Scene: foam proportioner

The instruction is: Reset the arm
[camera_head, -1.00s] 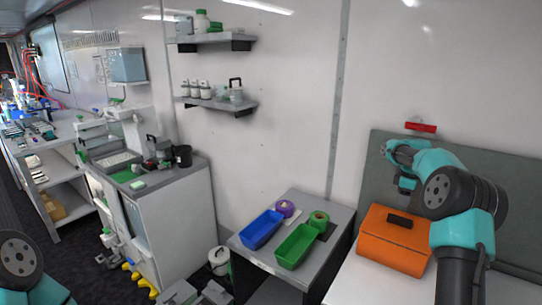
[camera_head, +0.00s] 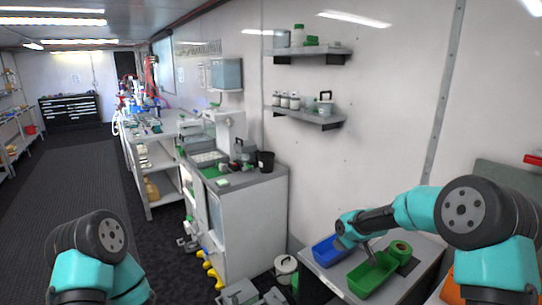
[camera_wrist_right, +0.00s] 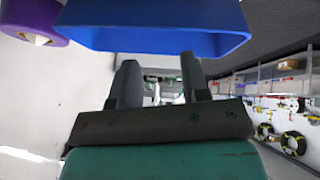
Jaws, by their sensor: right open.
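My right arm comes in from the right in the head view, reaching left over the small grey table. Its gripper (camera_head: 368,254) is by the trays, small and partly hard to make out there. In the right wrist view the two dark fingers of that gripper (camera_wrist_right: 160,80) stand apart with nothing between them. The blue tray (camera_wrist_right: 155,35) shows just beyond the fingers. My left arm shows at the lower left of the head view as a teal and black link; its gripper is out of view.
The blue tray (camera_head: 325,250), green tray (camera_head: 371,277) and a green roll (camera_head: 399,249) are on the small table (camera_head: 415,290). A purple roll (camera_wrist_right: 30,22) shows in the wrist view. A white cabinet (camera_head: 250,225) stands left of the table. Open dark floor (camera_head: 75,180) lies at the left.

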